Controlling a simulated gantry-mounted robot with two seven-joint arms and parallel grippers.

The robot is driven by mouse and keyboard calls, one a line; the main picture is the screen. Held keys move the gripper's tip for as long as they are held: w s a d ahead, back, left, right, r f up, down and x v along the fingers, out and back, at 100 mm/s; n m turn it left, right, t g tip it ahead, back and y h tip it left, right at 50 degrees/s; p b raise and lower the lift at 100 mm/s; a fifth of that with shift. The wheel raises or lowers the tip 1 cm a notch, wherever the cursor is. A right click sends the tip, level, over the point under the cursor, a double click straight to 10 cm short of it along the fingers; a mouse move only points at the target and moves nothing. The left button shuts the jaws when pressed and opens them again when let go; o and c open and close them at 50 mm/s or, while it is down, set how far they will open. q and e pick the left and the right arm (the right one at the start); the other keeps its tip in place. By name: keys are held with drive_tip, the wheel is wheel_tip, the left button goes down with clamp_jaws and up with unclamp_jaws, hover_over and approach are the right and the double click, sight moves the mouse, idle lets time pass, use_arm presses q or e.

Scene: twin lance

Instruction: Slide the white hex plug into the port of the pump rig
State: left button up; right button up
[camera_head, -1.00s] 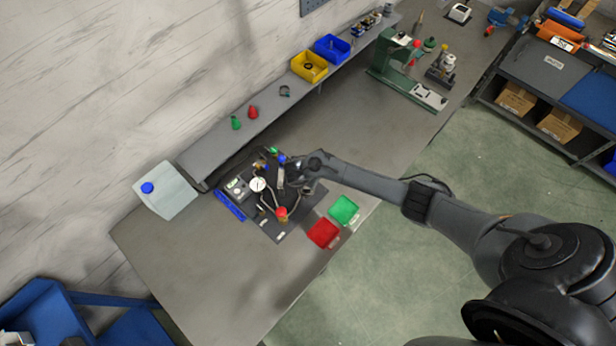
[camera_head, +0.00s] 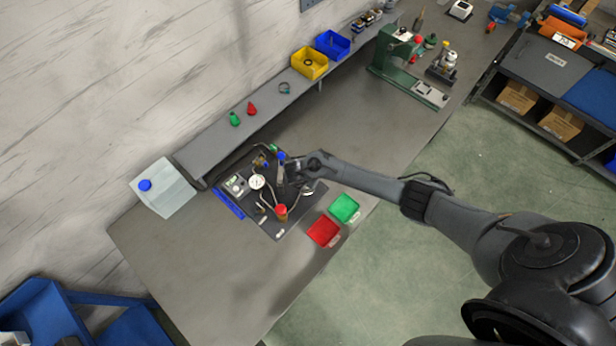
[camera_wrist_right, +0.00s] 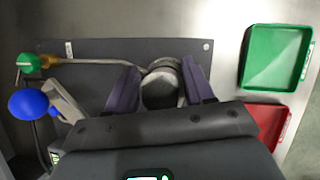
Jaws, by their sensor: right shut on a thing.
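The pump rig stands on a dark plate (camera_head: 262,226) on the bench, with a round white dial gauge (camera_head: 257,182), pipes and a red-topped fitting (camera_head: 281,211). My right gripper (camera_head: 286,171) is over the rig's right side. The port cannot be made out. My left gripper is not in view.
A green tray (camera_head: 344,208) and a red tray (camera_head: 323,231) lie at the plate's right. A blue-capped jug (camera_head: 170,195) stands at the left. A raised shelf (camera_head: 215,145) runs along the wall. The bench front (camera_head: 190,270) is clear.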

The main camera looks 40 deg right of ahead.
drive_tip(key=shift+f, duration=0.35)
drive_tip(key=o, duration=1.2)
drive_tip(key=shift+o, duration=0.7)
drive_tip(key=shift+s+a+r, duration=0.1)
drive_tip(key=shift+a+r, duration=0.15)
drive_tip(key=shift+r, duration=0.35)
drive_tip(key=p+v, duration=0.2)
drive_tip(key=v, duration=0.7)
drive_tip(key=shift+r, duration=0.3)
drive_tip(key=shift+s, duration=0.1)
